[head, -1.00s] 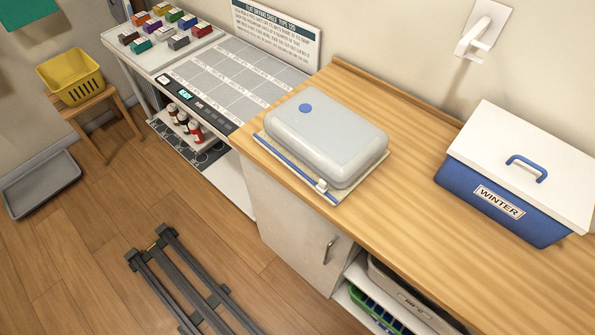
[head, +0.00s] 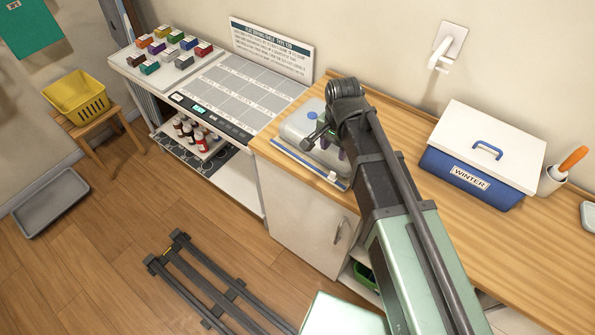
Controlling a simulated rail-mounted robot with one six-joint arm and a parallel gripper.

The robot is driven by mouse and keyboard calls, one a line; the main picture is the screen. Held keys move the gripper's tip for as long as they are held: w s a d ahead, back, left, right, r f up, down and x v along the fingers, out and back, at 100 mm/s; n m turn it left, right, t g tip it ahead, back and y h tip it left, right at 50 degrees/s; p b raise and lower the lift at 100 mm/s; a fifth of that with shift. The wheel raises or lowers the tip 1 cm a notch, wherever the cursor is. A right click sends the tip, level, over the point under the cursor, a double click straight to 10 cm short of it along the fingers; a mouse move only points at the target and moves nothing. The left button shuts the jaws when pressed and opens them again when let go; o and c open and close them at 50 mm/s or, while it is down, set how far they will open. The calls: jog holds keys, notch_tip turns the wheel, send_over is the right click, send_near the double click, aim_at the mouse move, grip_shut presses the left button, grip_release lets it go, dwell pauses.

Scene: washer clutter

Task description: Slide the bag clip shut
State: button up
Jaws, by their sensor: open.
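The bag (head: 299,124), a pale grey rounded pack with a blue dot, lies on a flat board at the counter's left end. My arm hides much of its right side. The bag clip (head: 296,156) is a blue rail along the bag's front edge, with a white slider (head: 333,178) near the rail's right end. My gripper (head: 318,140) is over the bag, behind the rail and apart from the slider in the picture. It is open; its fingertips are small and partly hidden, and I see nothing held.
A blue WINTER box (head: 466,180) with a white lid stands right on the wooden counter (head: 545,225). A wall hook (head: 440,52) is above.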

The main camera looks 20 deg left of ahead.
aim_at(333, 172)
jog(key=f+b, duration=1.1)
jog(key=shift+w+d+f, duration=0.1)
jog(key=shift+w+d, duration=0.05)
jog(key=shift+d, duration=0.1)
jog(key=shift+c, duration=0.5)
grip_shut()
